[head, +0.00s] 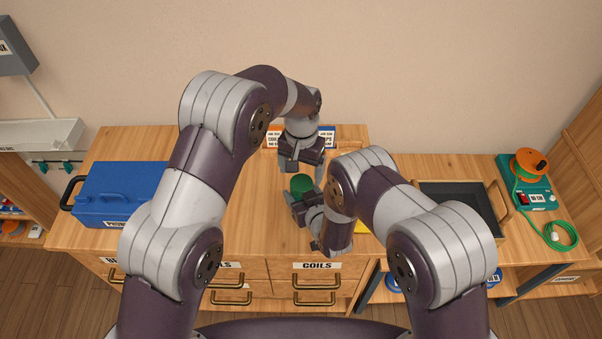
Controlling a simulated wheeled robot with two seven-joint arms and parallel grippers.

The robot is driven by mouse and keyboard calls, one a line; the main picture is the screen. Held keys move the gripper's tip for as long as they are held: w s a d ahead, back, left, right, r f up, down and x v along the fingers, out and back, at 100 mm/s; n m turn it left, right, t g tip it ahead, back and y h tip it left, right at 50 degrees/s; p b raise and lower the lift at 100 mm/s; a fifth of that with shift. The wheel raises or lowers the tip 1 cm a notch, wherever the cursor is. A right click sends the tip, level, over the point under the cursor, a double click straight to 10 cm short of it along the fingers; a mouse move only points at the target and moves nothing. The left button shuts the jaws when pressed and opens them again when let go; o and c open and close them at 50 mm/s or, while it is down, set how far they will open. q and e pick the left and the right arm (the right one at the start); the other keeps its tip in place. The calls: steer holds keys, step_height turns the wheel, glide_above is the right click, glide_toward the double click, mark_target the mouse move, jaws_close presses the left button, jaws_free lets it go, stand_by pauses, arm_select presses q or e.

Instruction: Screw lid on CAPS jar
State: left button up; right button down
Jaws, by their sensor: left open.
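A dark green round thing (301,184) stands on the wooden bench below my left gripper; I cannot tell whether it is the jar's lid or the jar with its lid. My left gripper (302,171) points down just above and behind it, with its fingers apart. My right gripper (303,207) comes in from the right, close to the green thing's near side. Its wrist and arm cover much of it, so its grip and the lower part of the green thing are hidden. No CAPS label shows clearly on the green thing.
Partly hidden orange and blue labelled items (327,136) stand at the bench's back. A blue toolbox (120,194) is at left. A dark tray (462,205) and a teal device with an orange reel (530,178) are at right. Drawers, one marked COILS (317,266), are below.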

mark_target(301, 182)
arm_select(q)
steer(key=shift+w, duration=0.1)
steer(key=shift+c, duration=0.4)
steer(key=shift+w+d+r+n, duration=0.1)
steer(key=shift+w+r+n, duration=0.15)
steer(key=shift+r+n, duration=0.75)
steer(key=n, duration=0.2)
steer(key=shift+r+n, duration=0.15)
steer(key=shift+n, duration=0.15)
steer(key=n, duration=0.4)
steer(key=shift+s+r+n, duration=0.15)
steer(key=shift+n, duration=0.15)
step_height(301, 182, down, 8)
steer(key=shift+f, duration=0.1)
